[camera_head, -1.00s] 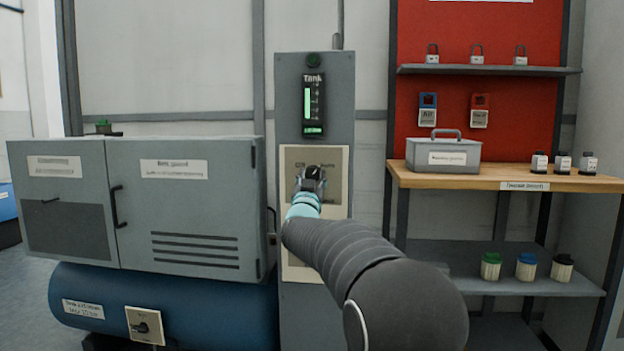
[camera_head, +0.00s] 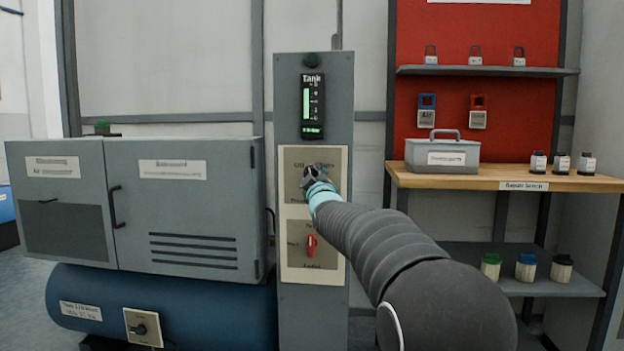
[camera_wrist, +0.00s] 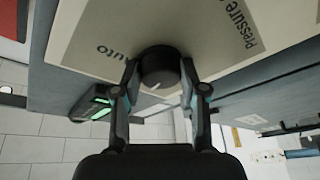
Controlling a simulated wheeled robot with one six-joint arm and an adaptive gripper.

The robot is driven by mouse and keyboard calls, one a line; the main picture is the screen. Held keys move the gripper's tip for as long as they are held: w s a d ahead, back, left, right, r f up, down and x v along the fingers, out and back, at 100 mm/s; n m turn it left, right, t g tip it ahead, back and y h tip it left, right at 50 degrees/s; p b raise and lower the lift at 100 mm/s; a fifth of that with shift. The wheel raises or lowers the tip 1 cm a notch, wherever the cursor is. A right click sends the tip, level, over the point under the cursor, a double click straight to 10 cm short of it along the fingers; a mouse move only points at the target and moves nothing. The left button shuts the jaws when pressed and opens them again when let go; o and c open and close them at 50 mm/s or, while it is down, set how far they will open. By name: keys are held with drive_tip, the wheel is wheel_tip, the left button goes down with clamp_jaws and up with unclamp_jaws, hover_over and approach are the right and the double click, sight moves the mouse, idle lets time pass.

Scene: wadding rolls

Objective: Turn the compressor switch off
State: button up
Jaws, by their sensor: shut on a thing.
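The compressor switch is a round black knob with a white pointer mark (camera_wrist: 158,72) on a beige plate (camera_head: 329,164) on the grey control column. In the wrist view, the plate shows the words "Auto" and "Pressure". My gripper (camera_head: 312,177) reaches the plate, and in the wrist view my gripper (camera_wrist: 158,88) has its two fingers on either side of the knob, closed on it. In the head view the gripper hides most of the knob and part of the "Off" lettering.
A red switch (camera_head: 311,245) sits on the plate below. A lit green tank gauge (camera_head: 312,106) is above. A grey cabinet (camera_head: 190,200) and a blue tank (camera_head: 200,305) stand at left. A workbench (camera_head: 480,177) with a grey toolbox (camera_head: 442,155) stands at right.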

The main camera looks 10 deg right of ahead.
drive_tip(key=shift+r+n+g+y+p, duration=0.15)
drive_tip(key=shift+n+g+p, duration=0.35)
drive_tip(key=shift+n, duration=0.65)
drive_tip(key=shift+r+n+g+y+p, duration=0.1)
drive_tip(key=shift+n+g+y+p, duration=0.15)
drive_tip(key=shift+n+p, duration=0.75)
drive_tip(key=shift+r+n+g+y+p, duration=0.1)
drive_tip(key=shift+n+g+y+p, duration=0.2)
drive_tip(key=shift+n, duration=1.05)
drive_tip(key=shift+f, duration=0.15)
drive_tip(key=o, duration=1.1)
drive_tip(key=shift+d, duration=0.1)
drive_tip(key=shift+o, duration=0.2)
drive_tip(key=s, duration=1.2)
drive_tip(key=shift+d+f, duration=0.15)
drive_tip(key=shift+d, duration=0.25)
